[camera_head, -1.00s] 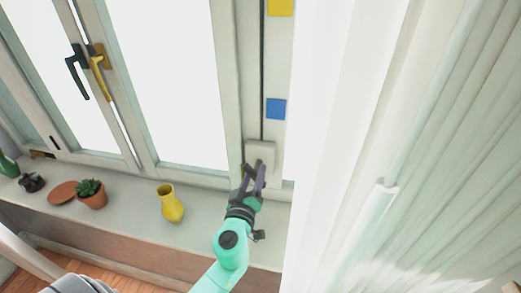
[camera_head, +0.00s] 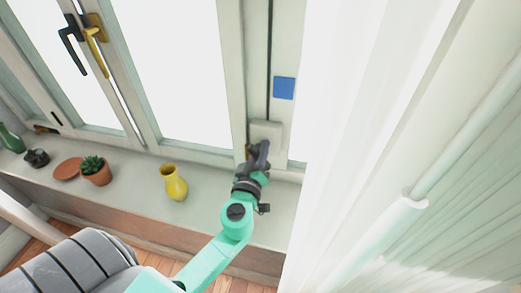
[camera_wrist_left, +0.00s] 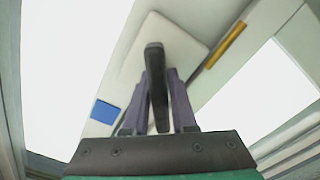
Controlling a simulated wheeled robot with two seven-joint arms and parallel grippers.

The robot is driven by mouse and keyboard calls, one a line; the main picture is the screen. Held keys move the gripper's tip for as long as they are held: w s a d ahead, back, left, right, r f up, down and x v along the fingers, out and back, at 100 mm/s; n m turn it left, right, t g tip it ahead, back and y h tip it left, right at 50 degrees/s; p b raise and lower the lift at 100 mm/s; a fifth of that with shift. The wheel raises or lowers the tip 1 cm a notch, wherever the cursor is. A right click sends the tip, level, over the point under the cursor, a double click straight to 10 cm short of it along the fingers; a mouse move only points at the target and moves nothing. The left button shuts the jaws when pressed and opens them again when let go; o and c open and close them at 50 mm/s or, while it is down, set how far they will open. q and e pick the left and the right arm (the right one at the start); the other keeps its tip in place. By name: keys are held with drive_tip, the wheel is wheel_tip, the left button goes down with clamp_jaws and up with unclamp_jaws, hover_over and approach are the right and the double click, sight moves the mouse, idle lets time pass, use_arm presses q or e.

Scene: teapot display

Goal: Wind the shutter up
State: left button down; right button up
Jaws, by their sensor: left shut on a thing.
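A pale winder box (camera_head: 266,130) is mounted on the wall strip right of the window, with a dark line (camera_head: 269,60) running straight up from it. The box also shows in the left wrist view (camera_wrist_left: 188,42), where a dark crank handle (camera_wrist_left: 155,62) stands out in front of it. My left gripper (camera_head: 260,152) is at the box. In the left wrist view its purple fingers (camera_wrist_left: 158,90) stand on both sides of the handle and are shut on it. The window panes (camera_head: 180,70) look plain white; I cannot make out a shutter. My right gripper is not in view.
The sill below holds a yellow vase (camera_head: 174,184), a potted plant (camera_head: 95,170) and a terracotta saucer (camera_head: 67,169). A white curtain (camera_head: 345,130) hangs close on the right. A grey striped seat (camera_head: 75,270) is at the lower left.

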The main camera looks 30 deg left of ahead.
use_arm(q)
drive_tip(key=m+b, duration=0.2)
drive_tip(key=m, duration=0.1)
drive_tip(key=m+b, duration=0.1)
drive_tip(key=m, duration=0.2)
drive_tip(key=shift+d, duration=0.1)
drive_tip(key=m+b, duration=0.1)
drive_tip(key=m, duration=0.2)
drive_tip(key=shift+w, duration=0.1)
drive_tip(key=m, duration=0.4)
drive_tip(key=shift+d+r, duration=0.1)
drive_tip(key=m, duration=0.4)
drive_tip(key=shift+m, duration=0.5)
idle(1.1)
